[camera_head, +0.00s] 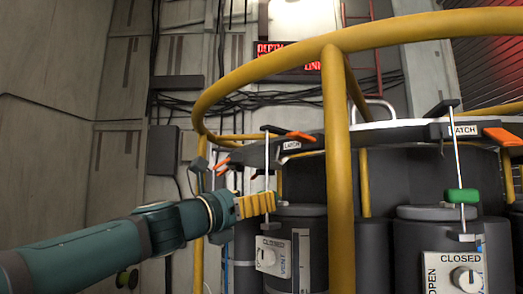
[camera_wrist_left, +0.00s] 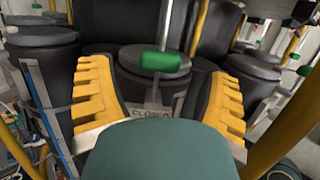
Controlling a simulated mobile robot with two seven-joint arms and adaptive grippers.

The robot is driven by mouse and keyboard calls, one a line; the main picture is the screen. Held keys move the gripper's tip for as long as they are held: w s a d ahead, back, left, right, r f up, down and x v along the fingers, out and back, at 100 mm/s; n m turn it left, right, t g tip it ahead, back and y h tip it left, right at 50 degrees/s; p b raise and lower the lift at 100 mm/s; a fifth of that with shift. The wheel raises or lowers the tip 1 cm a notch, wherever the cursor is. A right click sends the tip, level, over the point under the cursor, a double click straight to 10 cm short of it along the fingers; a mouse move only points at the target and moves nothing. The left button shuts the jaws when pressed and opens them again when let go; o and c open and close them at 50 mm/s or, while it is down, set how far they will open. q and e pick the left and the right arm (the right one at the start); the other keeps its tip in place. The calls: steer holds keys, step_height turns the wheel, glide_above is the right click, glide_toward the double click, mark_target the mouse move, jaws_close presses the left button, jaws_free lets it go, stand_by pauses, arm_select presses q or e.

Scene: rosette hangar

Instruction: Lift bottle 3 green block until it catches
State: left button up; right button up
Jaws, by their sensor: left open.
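My left gripper (camera_head: 262,203), with yellow fingers, is open in front of a dark bottle on the left side of the ring. In the left wrist view the gripper (camera_wrist_left: 162,76) has its fingers spread wide. A green block (camera_wrist_left: 160,61) on a thin upright rod shows between and beyond them, apart from both. In the head view this block is mostly hidden by the gripper; its rod (camera_head: 266,158) rises above. Another green block (camera_head: 462,196) sits on a rod at the right bottle. No bottle number is readable. My right gripper is not in view.
A yellow rail (camera_head: 338,170) with an upright post stands between the two bottles. Latch plates with orange handles (camera_head: 301,136) are above the rods. A vent panel (camera_head: 270,256) marked CLOSED is below the gripper. Yellow rails flank the left wrist view (camera_wrist_left: 285,120).

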arm_select(q)
steer(key=shift+p+x, duration=0.35)
steer(key=shift+x, duration=0.95)
steer(key=shift+d, duration=0.1)
steer(key=c, duration=1.3)
step_height(320, 180, up, 9)
steer(key=p, duration=0.1)
steer(key=shift+r, duration=0.15)
steer(key=o, duration=1.3)
